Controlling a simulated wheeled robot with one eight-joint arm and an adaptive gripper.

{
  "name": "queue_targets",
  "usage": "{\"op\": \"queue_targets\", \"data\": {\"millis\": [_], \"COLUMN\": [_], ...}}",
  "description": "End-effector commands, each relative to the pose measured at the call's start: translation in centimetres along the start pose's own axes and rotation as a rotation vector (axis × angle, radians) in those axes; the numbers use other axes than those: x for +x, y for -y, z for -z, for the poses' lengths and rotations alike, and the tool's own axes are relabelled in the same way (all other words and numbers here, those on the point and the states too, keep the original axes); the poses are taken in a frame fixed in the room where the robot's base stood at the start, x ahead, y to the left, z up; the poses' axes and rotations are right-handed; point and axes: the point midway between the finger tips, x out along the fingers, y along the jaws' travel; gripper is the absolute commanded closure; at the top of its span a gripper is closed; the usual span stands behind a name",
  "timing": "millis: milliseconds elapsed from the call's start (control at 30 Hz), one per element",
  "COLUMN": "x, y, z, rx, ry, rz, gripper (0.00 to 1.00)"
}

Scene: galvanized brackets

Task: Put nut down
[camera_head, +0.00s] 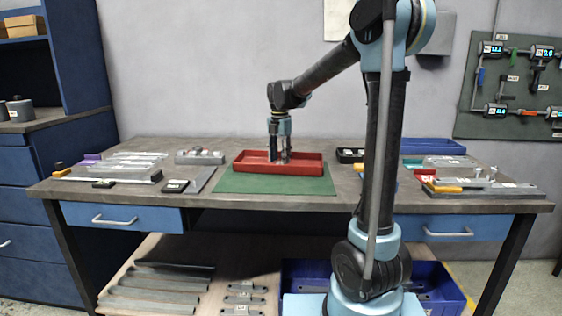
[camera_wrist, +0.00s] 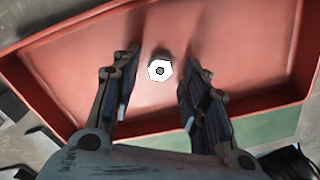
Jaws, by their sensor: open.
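The nut (camera_wrist: 159,70) is a pale hexagonal piece with a dark round hole. In the wrist view it shows inside the red tray (camera_wrist: 262,45), ahead of and between the fingertips. A dark patch lies just behind it. My gripper (camera_wrist: 150,80) is open, with one finger on each side of the nut and a gap to both. In the head view my gripper (camera_head: 279,157) points down into the red tray (camera_head: 247,168). The nut cannot be made out there.
The tray stands on a green mat (camera_head: 275,186) on the workbench. Metal parts and tools lie to the left, with a dark box (camera_head: 350,155) close on the right. More tools and a blue tray (camera_head: 432,147) are farther right. The rest of the red tray's floor looks clear.

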Motion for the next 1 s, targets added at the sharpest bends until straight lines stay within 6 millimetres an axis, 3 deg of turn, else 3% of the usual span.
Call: {"op": "queue_targets", "data": {"millis": [400, 600, 1000], "x": [-7.3, -9.9, -11.0], "y": [0.0, 0.0, 0.0], "z": [0.0, 0.0, 0.1], "rx": [0.000, -0.001, -0.001], "ry": [0.000, 0.000, 0.000], "rz": [0.000, 0.000, 0.000], "gripper": [0.59, 0.59, 0.59]}}
